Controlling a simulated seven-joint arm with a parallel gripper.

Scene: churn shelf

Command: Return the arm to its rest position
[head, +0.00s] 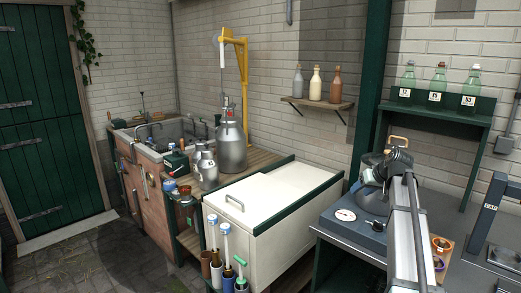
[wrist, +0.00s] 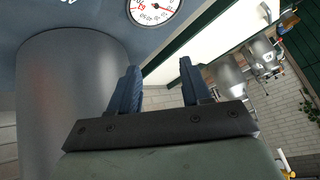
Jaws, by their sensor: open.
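My gripper (wrist: 158,82) is open in the wrist view, its two dark blue fingers apart with nothing between them. A grey metal churn (wrist: 65,90) stands close on the left of the fingers in that view. In the head view my arm rises from the lower right and its end is beside the churn (head: 370,172), partly covering it; I cannot make out the fingers there. The churn stands on the blue-grey scale (head: 346,226), whose round dial also shows at the top of the wrist view (wrist: 152,9).
A white chest (head: 275,192) stands left of the scale bench. Bottles stand on a wooden wall shelf (head: 316,104) and in a green rack (head: 437,108) behind my arm. A wooden tray (head: 444,258) lies right of my arm. A large churn (head: 231,148) stands under the yellow hoist.

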